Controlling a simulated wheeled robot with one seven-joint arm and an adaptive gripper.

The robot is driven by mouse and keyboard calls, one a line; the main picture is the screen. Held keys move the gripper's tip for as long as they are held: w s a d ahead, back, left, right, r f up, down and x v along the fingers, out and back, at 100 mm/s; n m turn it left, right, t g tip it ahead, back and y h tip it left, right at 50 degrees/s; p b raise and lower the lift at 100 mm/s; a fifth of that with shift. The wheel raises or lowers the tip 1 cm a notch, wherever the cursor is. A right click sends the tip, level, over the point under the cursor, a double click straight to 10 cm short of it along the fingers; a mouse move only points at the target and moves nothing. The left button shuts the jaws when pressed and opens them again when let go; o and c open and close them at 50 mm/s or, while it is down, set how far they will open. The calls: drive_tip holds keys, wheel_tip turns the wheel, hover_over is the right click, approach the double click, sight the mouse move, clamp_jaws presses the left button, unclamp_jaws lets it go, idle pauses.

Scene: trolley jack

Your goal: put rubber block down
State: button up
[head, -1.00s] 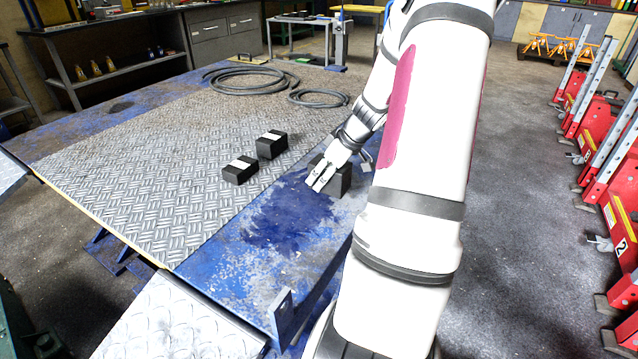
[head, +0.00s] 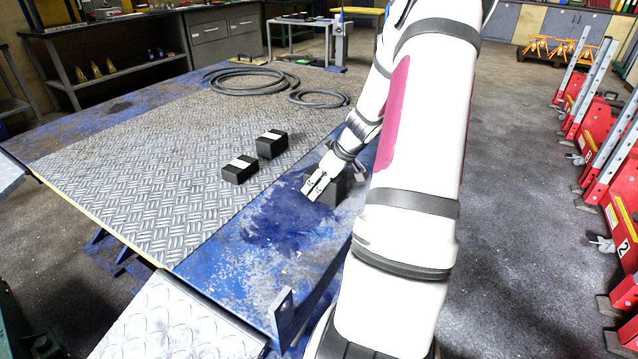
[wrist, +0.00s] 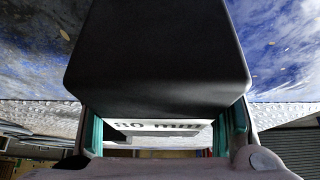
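The black rubber block (head: 332,192) is at my gripper (head: 317,186), over the blue painted strip of the platform. In the wrist view the block (wrist: 158,60) fills the upper middle, between two fingers with teal pads. A white label reading "80 mm" shows on its near side. My gripper is shut on the block. The block is low over the blue surface; I cannot tell whether it touches it, as its underside is hidden.
Coiled hoses (head: 250,80) lie farther back. Red jack stands (head: 600,150) line the right. The blue strip (head: 270,235) nearer me is clear.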

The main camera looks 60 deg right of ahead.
drive_tip(key=shift+o, duration=1.2)
